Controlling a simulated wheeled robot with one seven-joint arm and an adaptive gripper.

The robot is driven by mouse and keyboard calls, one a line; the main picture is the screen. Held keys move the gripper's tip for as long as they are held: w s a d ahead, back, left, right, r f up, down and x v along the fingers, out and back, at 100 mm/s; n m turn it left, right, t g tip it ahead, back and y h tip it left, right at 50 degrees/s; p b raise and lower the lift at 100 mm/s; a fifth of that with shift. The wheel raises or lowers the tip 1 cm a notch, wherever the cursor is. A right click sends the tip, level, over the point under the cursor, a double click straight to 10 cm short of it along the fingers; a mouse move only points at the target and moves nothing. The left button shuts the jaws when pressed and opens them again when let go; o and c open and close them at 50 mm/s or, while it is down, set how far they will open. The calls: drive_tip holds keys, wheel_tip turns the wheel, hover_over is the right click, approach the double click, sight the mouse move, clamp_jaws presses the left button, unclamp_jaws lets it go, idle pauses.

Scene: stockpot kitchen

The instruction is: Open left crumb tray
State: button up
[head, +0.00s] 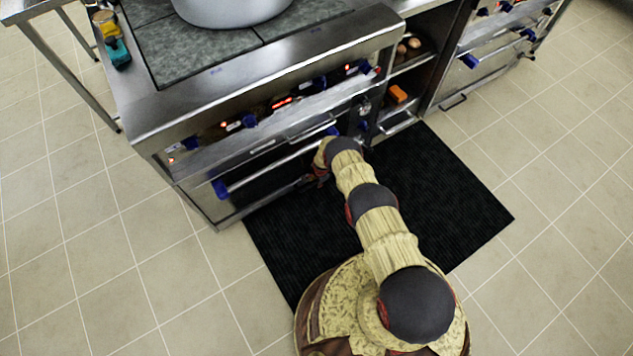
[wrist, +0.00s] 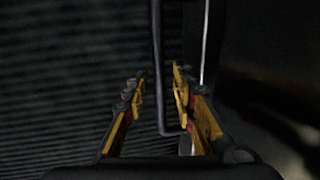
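The steel range (head: 240,130) has a low front with a long bar handle (head: 275,167) on blue brackets. The left crumb tray cannot be made out clearly in the head view; my arm covers part of the low front. In the wrist view a thin dark handle (wrist: 157,75) runs lengthwise and bends at its near end towards a metal front edge (wrist: 205,45). My gripper (wrist: 159,74) is open, with one yellow finger on each side of this handle. Contact with either finger cannot be told. In the head view my gripper (head: 320,174) is low against the range front, mostly hidden by my arm.
A black ribbed mat (head: 440,190) lies on the tiled floor (head: 560,215) before the range. A large pot (head: 230,8) stands on top. Floor at left is clear.

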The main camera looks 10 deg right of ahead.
drive_tip(key=c, duration=0.6)
clamp_jaws()
